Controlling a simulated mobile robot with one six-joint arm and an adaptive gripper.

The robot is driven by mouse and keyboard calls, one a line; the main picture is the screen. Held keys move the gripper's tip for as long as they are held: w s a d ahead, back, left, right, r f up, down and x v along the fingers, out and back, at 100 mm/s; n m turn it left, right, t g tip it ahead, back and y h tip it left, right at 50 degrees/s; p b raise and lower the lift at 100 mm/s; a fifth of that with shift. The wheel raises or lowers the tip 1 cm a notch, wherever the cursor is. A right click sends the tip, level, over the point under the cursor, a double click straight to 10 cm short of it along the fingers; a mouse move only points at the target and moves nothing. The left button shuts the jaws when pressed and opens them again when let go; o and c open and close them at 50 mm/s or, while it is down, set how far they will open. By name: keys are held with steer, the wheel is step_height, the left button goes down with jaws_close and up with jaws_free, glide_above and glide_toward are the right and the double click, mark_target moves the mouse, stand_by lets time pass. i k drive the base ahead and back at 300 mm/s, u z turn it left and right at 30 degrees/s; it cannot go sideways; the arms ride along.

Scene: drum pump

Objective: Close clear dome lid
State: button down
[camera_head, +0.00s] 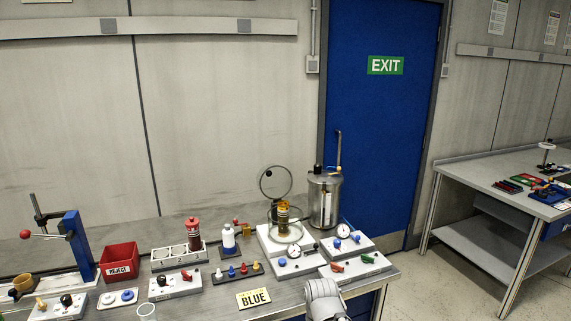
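The clear dome lid (275,182) stands raised, its round dark rim facing forward and its middle see-through. It is above and behind a round chamber base (287,236) on a white panel (265,245). A yellow and dark jar-like object (283,214) stands on the base, with faint clear curved edges around it. The lid is apart from the base at the front. A pale rounded part of my arm shows at the bottom edge, in front of the bench. My gripper's fingers are not in view.
A steel drum with a pump (324,200) stands close right of the lid. Gauge panels (347,242) and a switch box (355,265) sit right of the base. Left are bottles, a peg tray (237,271), a red bin (119,262) and a blue press (78,245).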

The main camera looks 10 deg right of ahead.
mark_target(269, 173)
steer(key=u, duration=0.1)
steer(key=i, duration=0.95)
steer(key=z, duration=0.05)
